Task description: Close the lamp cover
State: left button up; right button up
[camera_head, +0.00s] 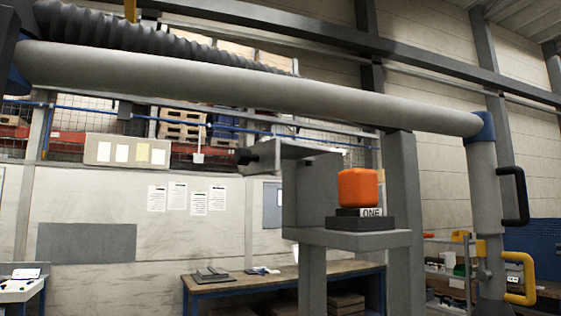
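Nothing is labelled as the lamp cover. A grey plate assembly (301,190) stands in the middle, with a flat plate and a black knob (243,156) sticking out to the left at its top. Its side facing right looks open; whether this plate is the cover I cannot tell. Beside it, an orange rounded block (360,188), possibly the lamp, sits on a dark base (360,223) marked "ONE" on a grey stand (346,239). Neither of my grippers shows, so their distance to these things is hidden.
A thick grey tube (250,88) with a blue joint (481,128) crosses above the stand and drops at the right. A black handle (515,196) and a yellow handle (522,278) are there. A workbench (225,286) stands behind.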

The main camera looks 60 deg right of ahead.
aim_at(264, 157)
jog(key=k+z, duration=0.15)
jog(key=z, duration=1.4)
jog(key=k+l+z, duration=0.1)
jog(key=k, duration=0.1)
